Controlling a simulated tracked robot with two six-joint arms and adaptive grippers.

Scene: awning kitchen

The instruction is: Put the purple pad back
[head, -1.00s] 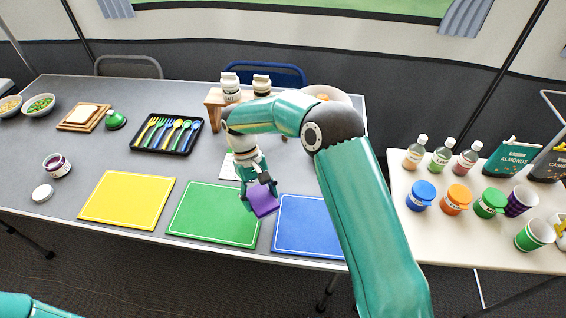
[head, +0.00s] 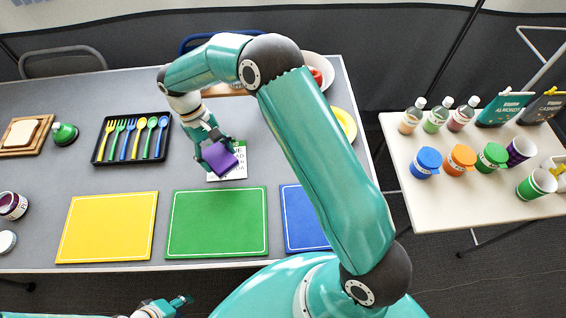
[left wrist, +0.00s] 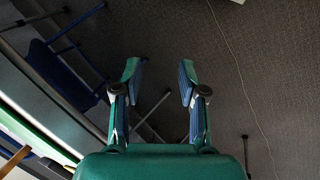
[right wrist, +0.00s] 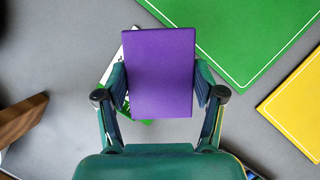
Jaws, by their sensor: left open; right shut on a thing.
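The purple pad (head: 219,160) is held in my right gripper (head: 214,148), tilted, above a white printed card (head: 238,174) on the grey table. In the right wrist view the pad (right wrist: 159,72) sits between the two fingers and hides most of the card behind it. I cannot tell its exact height over the table. My left gripper (head: 181,301) is low at the bottom edge, in front of the table. In the left wrist view it (left wrist: 160,75) is open and empty, with floor behind it.
Yellow (head: 106,228), green (head: 217,222) and blue (head: 304,219) mats line the near table edge. A black cutlery tray (head: 100,150) lies left of the card. A yellow plate (head: 344,122) is at the right. A side table (head: 440,205) holds jars, bottles and cups.

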